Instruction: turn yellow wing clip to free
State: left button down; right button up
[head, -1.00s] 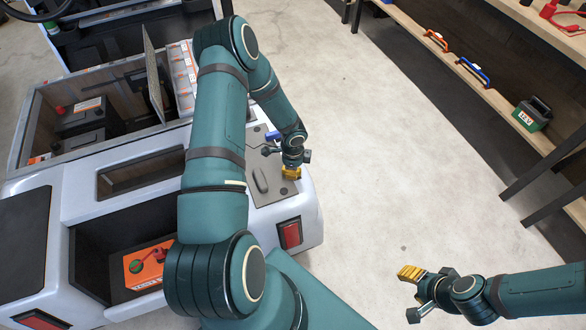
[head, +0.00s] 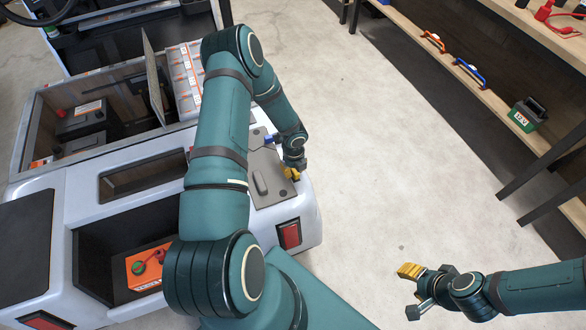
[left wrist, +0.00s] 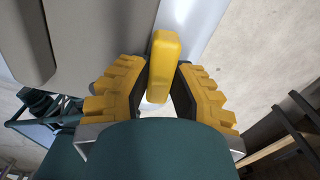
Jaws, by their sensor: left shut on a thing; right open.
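The yellow wing clip (left wrist: 163,62) is a rounded yellow bar standing between my left gripper's fingers in the left wrist view. My left gripper (left wrist: 160,88) is shut on it, with a ridged yellow finger on either side. In the head view the left gripper (head: 293,173) is small, at the right edge of the cart's grey plate (head: 272,190), and hides most of the clip. My right gripper (head: 412,290) is open and empty over bare floor at the lower right.
A blue part (head: 271,138) sits behind the left gripper on the plate. The white cart (head: 312,215) has an open bay with black batteries (head: 82,125) and a raised panel (head: 153,75). A shelf (head: 485,85) stands at the right. Floor between is clear.

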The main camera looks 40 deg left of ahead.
pick_arm(q)
jog(key=shift+d+m, duration=0.1)
jog(key=shift+m, duration=0.5)
jog(key=c, duration=0.8)
grip_release()
notch_tip(320, 180, up, 12)
dwell(0.3)
